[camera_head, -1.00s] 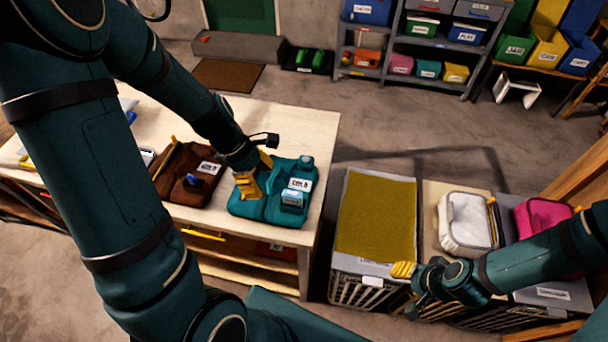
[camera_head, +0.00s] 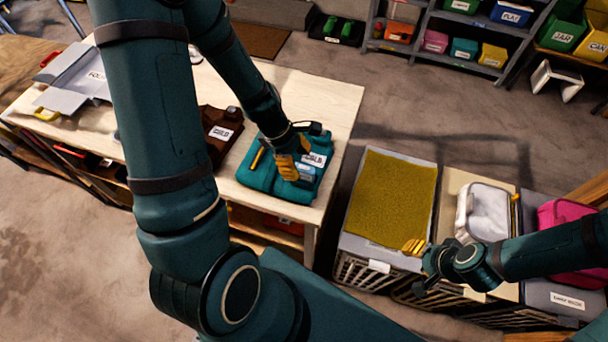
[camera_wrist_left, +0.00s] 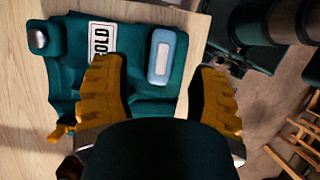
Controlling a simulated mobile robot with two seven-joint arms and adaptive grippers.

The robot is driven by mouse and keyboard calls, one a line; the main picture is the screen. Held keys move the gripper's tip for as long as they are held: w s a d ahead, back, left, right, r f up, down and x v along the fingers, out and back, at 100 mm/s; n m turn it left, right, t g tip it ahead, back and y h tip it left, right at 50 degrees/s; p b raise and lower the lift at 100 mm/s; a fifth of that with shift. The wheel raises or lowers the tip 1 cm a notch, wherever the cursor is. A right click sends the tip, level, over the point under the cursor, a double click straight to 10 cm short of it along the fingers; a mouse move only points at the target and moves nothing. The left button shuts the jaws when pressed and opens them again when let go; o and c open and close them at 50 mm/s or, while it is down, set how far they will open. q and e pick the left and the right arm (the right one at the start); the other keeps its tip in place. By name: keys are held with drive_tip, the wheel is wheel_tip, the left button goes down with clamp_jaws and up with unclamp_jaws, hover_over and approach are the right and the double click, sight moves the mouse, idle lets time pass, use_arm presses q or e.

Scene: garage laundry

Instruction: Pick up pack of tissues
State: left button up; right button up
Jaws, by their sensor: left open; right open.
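The pack of tissues looks to be the small light-blue pack with a pale top (camera_head: 305,172) on the teal folded garment (camera_head: 262,178) on the wooden table. In the left wrist view the pack (camera_wrist_left: 161,56) lies ahead, between the lines of the two yellow fingers. My left gripper (camera_head: 292,168) is open and just beside the pack, above the garment; it also shows in the left wrist view (camera_wrist_left: 160,95). I see no contact with the pack. My right gripper (camera_head: 416,248) is over the front of the hampers, empty; its finger gap is hard to see.
A white label (camera_head: 314,158) and a yellow stick (camera_head: 257,158) lie on the teal garment. A brown garment (camera_head: 218,150) lies to its left. Hampers with a mustard cloth (camera_head: 392,198), a white bag (camera_head: 484,212) and a pink bag (camera_head: 566,216) stand right of the table (camera_head: 335,95).

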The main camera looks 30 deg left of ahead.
sight(300, 166)
use_arm(q)
drive_tip(key=b+x, duration=0.1)
drive_tip(key=x, duration=0.3)
drive_tip(key=shift+w+d+f, duration=0.1)
drive_tip(key=shift+d+f, duration=0.05)
drive_tip(key=shift+f, duration=0.2)
drive_tip(key=c, duration=1)
